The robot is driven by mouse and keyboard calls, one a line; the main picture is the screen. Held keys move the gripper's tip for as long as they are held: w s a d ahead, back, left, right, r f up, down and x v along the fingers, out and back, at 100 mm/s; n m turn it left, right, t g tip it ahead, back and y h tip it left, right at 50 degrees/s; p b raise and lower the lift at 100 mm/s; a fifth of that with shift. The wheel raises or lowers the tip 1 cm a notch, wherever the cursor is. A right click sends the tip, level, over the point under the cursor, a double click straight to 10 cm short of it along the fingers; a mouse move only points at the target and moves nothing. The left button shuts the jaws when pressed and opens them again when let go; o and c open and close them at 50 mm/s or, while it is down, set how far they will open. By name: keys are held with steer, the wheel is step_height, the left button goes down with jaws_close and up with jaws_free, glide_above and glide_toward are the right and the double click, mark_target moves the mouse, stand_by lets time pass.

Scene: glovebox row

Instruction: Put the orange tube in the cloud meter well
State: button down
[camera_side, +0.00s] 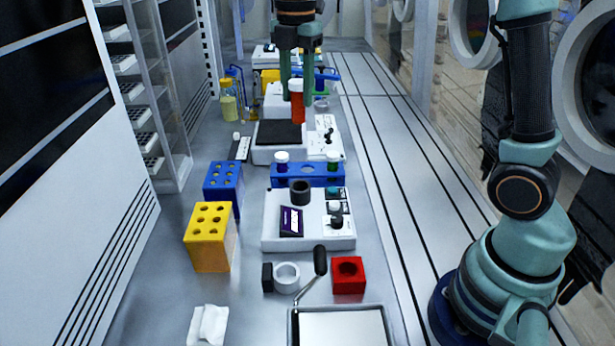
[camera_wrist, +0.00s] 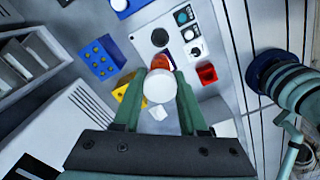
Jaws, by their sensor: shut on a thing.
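My gripper (camera_side: 296,80) is shut on the orange tube (camera_side: 298,108), gripping it near its white cap. The tube hangs upright in the air, and in the side view it appears over the far part of the bench. In the wrist view the white cap (camera_wrist: 159,87) sits between my fingers (camera_wrist: 160,78), with a bit of orange beyond it. The cloud meter (camera_side: 275,237) is a white box with a small dark screen and knobs. Its round black well (camera_side: 300,190) stands at the back and looks empty; it also shows in the wrist view (camera_wrist: 160,37).
A blue rack (camera_side: 307,175) with two capped tubes stands just behind the meter. A yellow block (camera_side: 208,238) and a blue block (camera_side: 222,182) are on its left. A red block (camera_side: 348,276) and a white ring (camera_side: 286,277) are in front. A black-topped device (camera_side: 278,134) stands farther back.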

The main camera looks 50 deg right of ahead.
steer(key=f, duration=1.9)
steer(key=shift+w+d+f, duration=0.1)
steer(key=shift+d+f, duration=0.1)
steer(key=shift+f, duration=0.2)
steer(key=shift+f, duration=0.1)
steer(key=shift+c, duration=2.2)
jaws_free()
